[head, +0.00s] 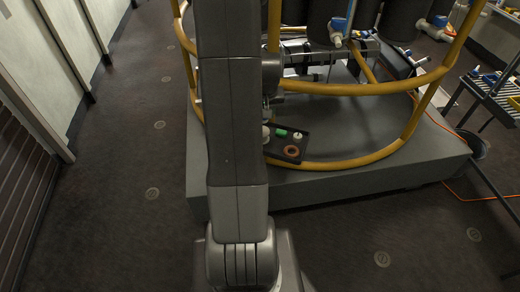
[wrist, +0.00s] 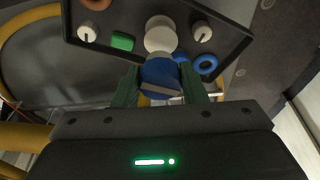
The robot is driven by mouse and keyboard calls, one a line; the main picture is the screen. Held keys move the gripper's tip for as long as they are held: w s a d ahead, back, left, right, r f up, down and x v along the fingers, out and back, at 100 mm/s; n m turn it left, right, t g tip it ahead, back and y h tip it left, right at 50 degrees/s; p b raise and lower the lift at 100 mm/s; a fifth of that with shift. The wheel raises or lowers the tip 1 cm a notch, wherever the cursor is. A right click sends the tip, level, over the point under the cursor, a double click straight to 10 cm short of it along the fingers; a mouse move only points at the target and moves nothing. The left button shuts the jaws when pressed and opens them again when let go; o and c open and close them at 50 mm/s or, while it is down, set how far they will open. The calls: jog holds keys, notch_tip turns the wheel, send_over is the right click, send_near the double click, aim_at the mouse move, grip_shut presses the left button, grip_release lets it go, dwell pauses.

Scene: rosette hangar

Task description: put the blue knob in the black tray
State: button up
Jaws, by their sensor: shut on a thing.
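In the wrist view my gripper (wrist: 161,80) is shut on the blue knob (wrist: 160,73), which has a pale stripe and sits between the two green fingers. The black tray (wrist: 232,42) lies just beyond the fingertips, and the knob overlaps its edge in this view. I cannot tell whether the knob touches the tray. In the head view the tray (head: 304,132) lies on the grey platform, partly behind my arm. My gripper and the blue knob are hidden there.
The tray bears a green block (wrist: 122,41), white knobs (wrist: 88,33) (wrist: 202,31), a pale round piece (wrist: 160,36), a blue ring (wrist: 206,64) and an orange ring (head: 291,151). Yellow rails (head: 340,163) curve close around the tray. Open floor (head: 130,150) lies left.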

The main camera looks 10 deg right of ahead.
jog(key=d+f+b, duration=0.1)
jog(key=b, duration=0.1)
jog(key=s+d+f+b, duration=0.1)
jog(key=b, duration=0.2)
jog(key=d+f+b, duration=0.1)
jog(key=b, duration=0.1)
jog(key=shift+s+d+f+b, duration=0.25)
jog(key=shift+d+b, duration=0.1)
jog(key=shift+d, duration=0.05)
jog(key=shift+b, duration=0.85)
jog(key=shift+s+b, duration=0.15)
jog(key=shift+b, duration=0.5)
jog(key=f+b, duration=0.2)
jog(key=f, duration=0.1)
jog(key=f+b, duration=0.2)
jog(key=f, duration=0.1)
jog(key=f+b, duration=0.2)
jog(key=f, duration=0.1)
jog(key=shift+s, duration=0.3)
